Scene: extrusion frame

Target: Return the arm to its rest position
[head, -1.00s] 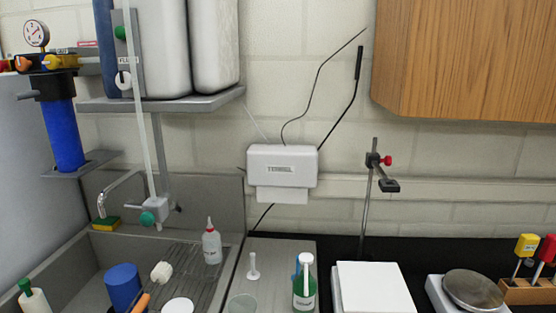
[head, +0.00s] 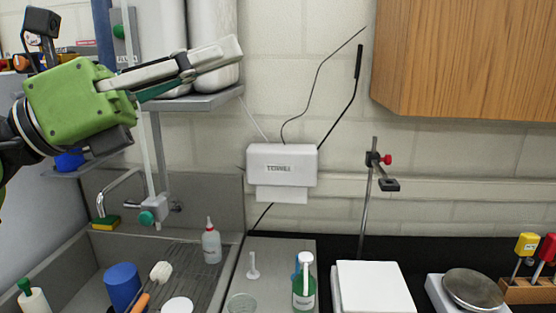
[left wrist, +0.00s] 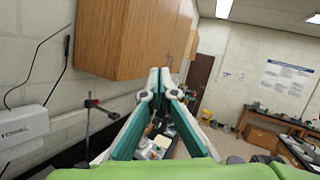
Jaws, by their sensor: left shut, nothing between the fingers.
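My left gripper (head: 232,50) comes in from the left in the head view, raised in front of the shelf and the white containers. Its green body is at the left and its fingers point right. In the left wrist view its fingertips (left wrist: 160,72) meet, with nothing between them. It is well above the sink and the counter, touching nothing that I can see. My right gripper is in neither view.
A grey shelf (head: 205,102) is behind the left gripper. A sink (head: 75,262) lies below. A wooden cabinet (head: 465,60) hangs at upper right. A stand with a clamp (head: 368,200) rises from the counter. Free air lies before the paper dispenser (head: 281,165).

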